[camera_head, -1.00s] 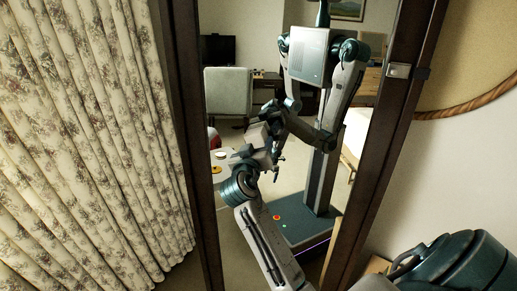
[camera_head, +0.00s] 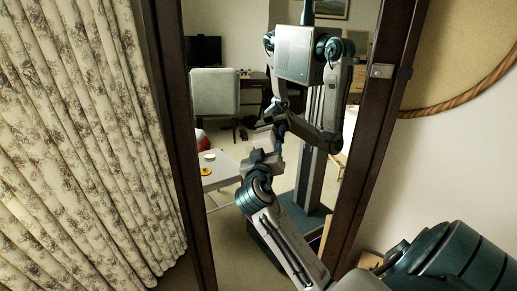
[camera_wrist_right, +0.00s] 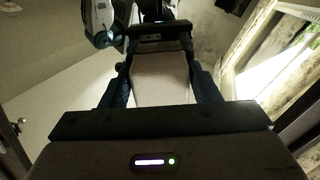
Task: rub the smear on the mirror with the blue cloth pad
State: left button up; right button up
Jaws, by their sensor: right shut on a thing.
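The tall mirror (camera_head: 226,222) stands in front of me in a dark wooden frame and reflects my body and the room. I cannot make out the smear on the glass. My right gripper (camera_head: 265,158) is in front of the glass in the head view, its tip overlapping its reflection; I cannot tell whether it touches. In the right wrist view, the gripper (camera_wrist_right: 160,60) is shut on a pale block-like piece, with a dark bar (camera_wrist_right: 160,31) at its far end. This seems to be the cloth pad; no clear blue shows. My left gripper is not in view.
A floral curtain (camera_head: 80,150) hangs close on the left of the mirror. A white wall (camera_head: 460,155) with a round rope-edged piece (camera_head: 470,100) is on the right. A metal latch (camera_head: 381,71) sits on the right frame. The chair, desk and low table appear only as reflections.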

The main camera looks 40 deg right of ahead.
aim_at(283, 145)
jog(key=shift+s+d, duration=1.55)
jog(key=shift+s, duration=0.15)
jog(key=shift+a, duration=0.1)
jog(key=shift+s+a, duration=0.2)
jog(key=v, duration=0.5)
jog(key=shift+a+r, duration=0.1)
